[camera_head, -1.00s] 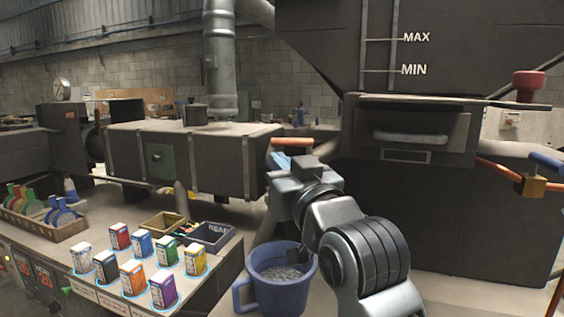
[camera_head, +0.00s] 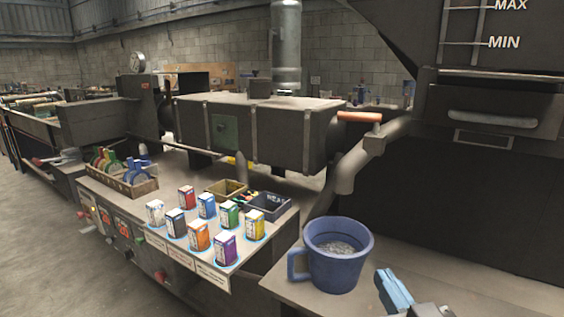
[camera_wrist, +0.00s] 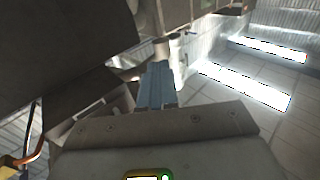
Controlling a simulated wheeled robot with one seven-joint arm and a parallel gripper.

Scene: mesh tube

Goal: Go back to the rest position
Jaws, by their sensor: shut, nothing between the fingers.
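My gripper (camera_head: 393,291) shows at the bottom right of the head view, low and to the right of the blue mug. Its blue fingers are together with nothing between them. In the wrist view the blue fingers (camera_wrist: 157,88) are also closed and point toward the machinery, with the ceiling lights to the right. Most of my arm is out of the head view.
A blue mug (camera_head: 341,272) with grey contents stands on the bench beside my gripper. Several coloured boxes (camera_head: 198,237), a dark bin (camera_head: 268,215) and a rack (camera_head: 124,189) sit left. A large dark hopper machine (camera_head: 470,170) rises behind my gripper.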

